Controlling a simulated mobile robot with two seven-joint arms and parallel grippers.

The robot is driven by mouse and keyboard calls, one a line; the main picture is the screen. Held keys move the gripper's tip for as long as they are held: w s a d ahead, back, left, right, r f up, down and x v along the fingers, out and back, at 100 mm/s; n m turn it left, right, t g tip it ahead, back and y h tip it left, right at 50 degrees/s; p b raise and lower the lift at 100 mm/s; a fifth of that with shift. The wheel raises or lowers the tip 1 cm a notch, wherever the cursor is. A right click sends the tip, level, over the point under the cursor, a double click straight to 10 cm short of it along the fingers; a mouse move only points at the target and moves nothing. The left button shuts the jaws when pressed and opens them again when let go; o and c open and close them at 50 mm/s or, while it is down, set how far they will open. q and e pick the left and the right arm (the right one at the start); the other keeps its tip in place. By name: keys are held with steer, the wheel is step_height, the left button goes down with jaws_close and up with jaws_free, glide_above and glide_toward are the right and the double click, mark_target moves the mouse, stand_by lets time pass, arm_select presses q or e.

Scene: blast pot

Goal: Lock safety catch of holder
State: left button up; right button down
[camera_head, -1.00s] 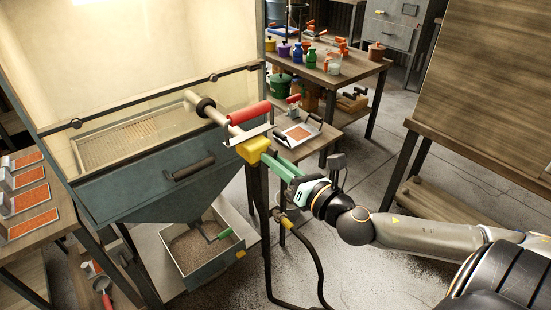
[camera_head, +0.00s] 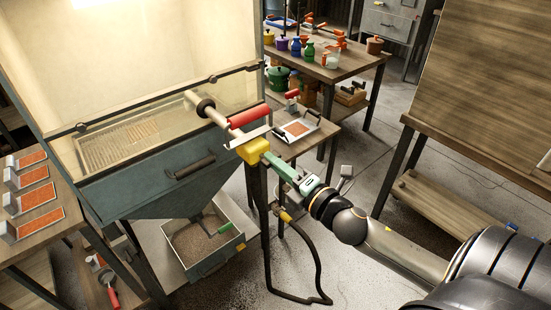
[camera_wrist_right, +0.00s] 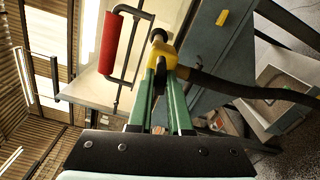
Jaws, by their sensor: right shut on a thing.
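A yellow block (camera_head: 252,151) forms that end; in the right wrist view the yellow block (camera_wrist_right: 163,53) and the red grip (camera_wrist_right: 109,43) also show. My right gripper (camera_head: 269,159) has its green fingers closed at the yellow block. In the right wrist view, the gripper (camera_wrist_right: 168,82) meets the yellow block at its fingertips. I cannot make out the safety catch separately. My left gripper is out of view.
A black hose (camera_head: 318,262) hangs below my right gripper to the floor. A small table (camera_head: 318,134) stands behind the gripper, and a bin of grit (camera_head: 205,243) sits below the cabinet (camera_head: 147,186). Floor to the right of the hose is open.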

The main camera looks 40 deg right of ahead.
steer(key=shift+m+p, duration=0.55)
steer(key=shift+m, duration=1.05)
steer(key=c, duration=0.8)
jaws_free()
steer(key=shift+c, duration=0.2)
steer(key=s+b, duration=0.2)
steer(key=s, duration=1)
steer(key=shift+s+d, duration=0.25)
steer(key=shift+d, duration=0.2)
